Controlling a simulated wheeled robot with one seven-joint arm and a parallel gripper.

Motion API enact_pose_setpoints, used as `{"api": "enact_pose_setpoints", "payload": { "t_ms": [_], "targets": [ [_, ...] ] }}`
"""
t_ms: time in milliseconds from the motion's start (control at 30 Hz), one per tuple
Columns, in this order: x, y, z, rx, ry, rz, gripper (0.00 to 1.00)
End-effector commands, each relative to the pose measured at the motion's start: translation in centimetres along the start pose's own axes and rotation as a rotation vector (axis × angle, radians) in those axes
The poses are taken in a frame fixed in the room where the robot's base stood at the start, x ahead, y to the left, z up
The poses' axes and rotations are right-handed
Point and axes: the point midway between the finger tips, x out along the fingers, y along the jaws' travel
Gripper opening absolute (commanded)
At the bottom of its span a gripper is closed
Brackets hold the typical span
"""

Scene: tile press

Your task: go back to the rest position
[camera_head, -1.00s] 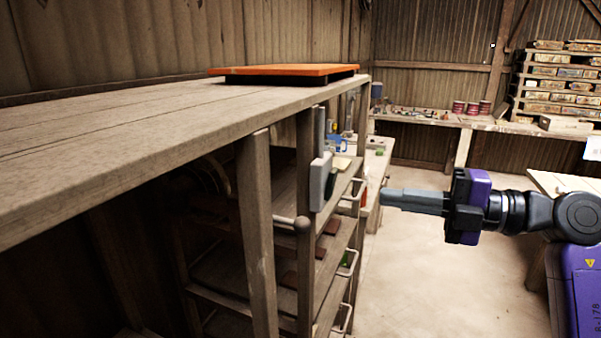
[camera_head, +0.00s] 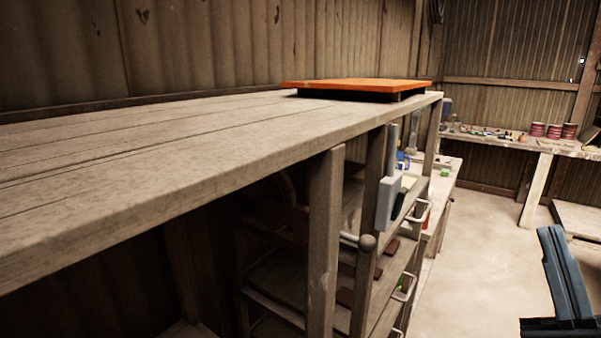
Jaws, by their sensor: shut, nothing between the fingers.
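My gripper (camera_head: 566,275) shows at the lower right edge of the head view, with its blue-grey fingers pointing up. The fingers are together with nothing between them. The rest of my arm is cut off by the frame. The gripper is over the open floor, to the right of the shelf rack and apart from it.
A long wooden bench (camera_head: 130,165) runs along the left wall, with an orange-topped plate (camera_head: 360,85) at its far end. Below it stands a rack (camera_head: 327,240) with handled shelves (camera_head: 403,290). A far table (camera_head: 500,140) holds red tins (camera_head: 553,130). The floor (camera_head: 480,250) between is clear.

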Motion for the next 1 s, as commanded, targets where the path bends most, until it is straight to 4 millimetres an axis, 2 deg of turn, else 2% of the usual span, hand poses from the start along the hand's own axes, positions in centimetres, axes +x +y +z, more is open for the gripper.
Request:
{"api": "enact_pose_setpoints", "payload": {
  "t_ms": [33, 267, 467, 733, 900, 1000],
  "targets": [
    [-1.8, -0.5, 0.0, 0.047, -0.063, 0.027, 0.0],
    [-9.6, -2.6, 0.2, 0.232, -0.349, 0.108, 0.0],
    [-16.9, -5.2, -1.0, 0.381, -0.603, 0.102, 0.0],
    [-26.8, -8.2, -5.1, 0.561, -0.926, 0.013, 0.0],
    [-32.3, -9.0, -9.0, 0.657, -1.104, -0.073, 0.0],
    [-34.9, -9.0, -11.3, 0.695, -1.181, -0.129, 0.0]
  ]
}}
